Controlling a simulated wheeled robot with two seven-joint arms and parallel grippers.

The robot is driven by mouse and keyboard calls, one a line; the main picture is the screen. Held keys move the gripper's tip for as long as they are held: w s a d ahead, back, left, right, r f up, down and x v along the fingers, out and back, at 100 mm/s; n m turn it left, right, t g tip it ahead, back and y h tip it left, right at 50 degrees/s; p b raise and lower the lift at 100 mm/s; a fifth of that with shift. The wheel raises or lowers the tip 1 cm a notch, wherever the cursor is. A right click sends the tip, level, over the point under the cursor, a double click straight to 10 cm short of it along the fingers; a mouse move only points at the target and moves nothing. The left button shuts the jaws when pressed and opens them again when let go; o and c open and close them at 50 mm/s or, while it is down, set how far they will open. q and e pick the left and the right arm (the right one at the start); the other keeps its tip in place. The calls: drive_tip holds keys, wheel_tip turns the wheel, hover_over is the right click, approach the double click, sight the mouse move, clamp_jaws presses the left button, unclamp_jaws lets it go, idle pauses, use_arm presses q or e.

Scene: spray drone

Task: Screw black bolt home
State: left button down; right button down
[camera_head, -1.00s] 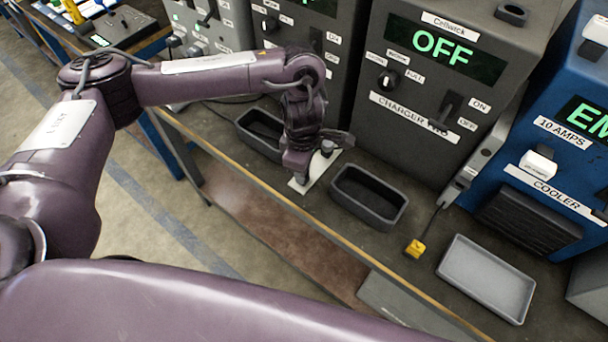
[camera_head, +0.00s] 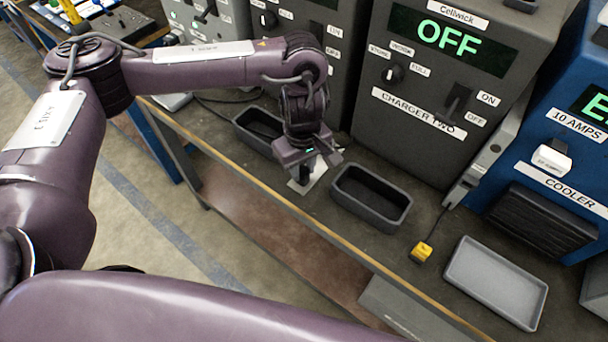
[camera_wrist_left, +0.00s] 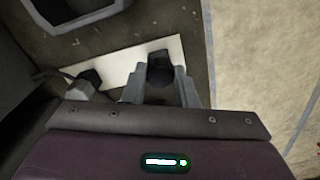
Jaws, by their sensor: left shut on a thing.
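The black bolt (camera_wrist_left: 160,68) shows as a dark head between the two fingers of my left gripper (camera_wrist_left: 161,88) in the left wrist view. The gripper is shut on it, over a white plate (camera_wrist_left: 115,66) on the bench. In the head view my left gripper (camera_head: 304,174) points down at the same plate (camera_head: 317,176), near the bench's front edge. The bolt's lower part is hidden, so I cannot tell how deep it sits. My right gripper is not in view.
A second dark knob-like piece (camera_wrist_left: 88,79) is beside the gripper. Dark trays stand on both sides, one (camera_head: 371,197) to the right. A yellow connector (camera_head: 421,252) and a grey tray (camera_head: 495,282) lie farther right. Charger two (camera_head: 440,85) reads OFF behind.

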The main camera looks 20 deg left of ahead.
sight(303, 170)
use_arm(q)
drive_tip(key=shift+f+m+b, duration=0.15)
drive_tip(key=shift+m+b, duration=0.35)
drive_tip(key=shift+m, duration=0.6)
drive_tip(key=shift+m+b, duration=0.5)
drive_tip(key=shift+b, duration=0.45)
drive_tip(key=c, duration=1.1)
unclamp_jaws()
wheel_tip(303, 170, up, 8)
drive_tip(key=shift+p, duration=0.5)
drive_tip(key=shift+c, duration=0.3)
